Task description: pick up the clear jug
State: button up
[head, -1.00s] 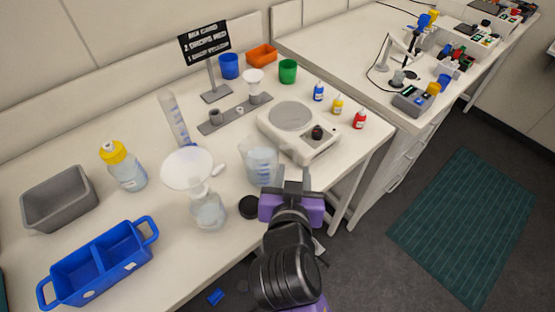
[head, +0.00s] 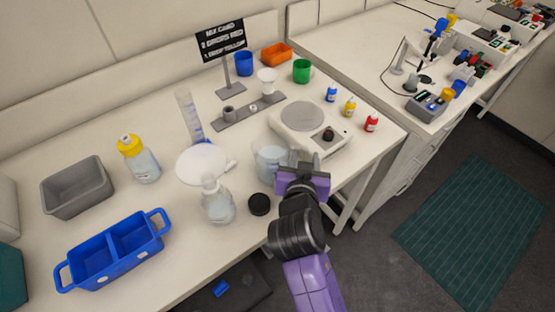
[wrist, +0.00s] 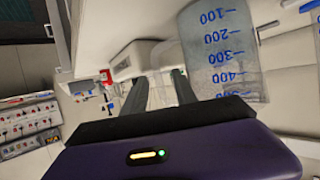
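The clear jug (head: 268,165) stands upright on the white bench, with blue graduation marks. In the wrist view the jug (wrist: 222,55) fills the upper right, beside the right finger. My gripper (head: 306,160) is at the jug's right side in the head view and hides part of it. Its two fingers (wrist: 159,92) stand apart with nothing between them. I cannot tell whether the right finger touches the jug.
A white hotplate (head: 310,128) stands just behind my gripper. A black round cap (head: 259,204) and a flask with a funnel (head: 218,205) are left of it. A blue two-part caddy (head: 115,250) and grey bin (head: 78,187) stand further left.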

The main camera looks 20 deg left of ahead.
grip_shut()
jog(key=shift+r, duration=0.1)
dwell(1.1)
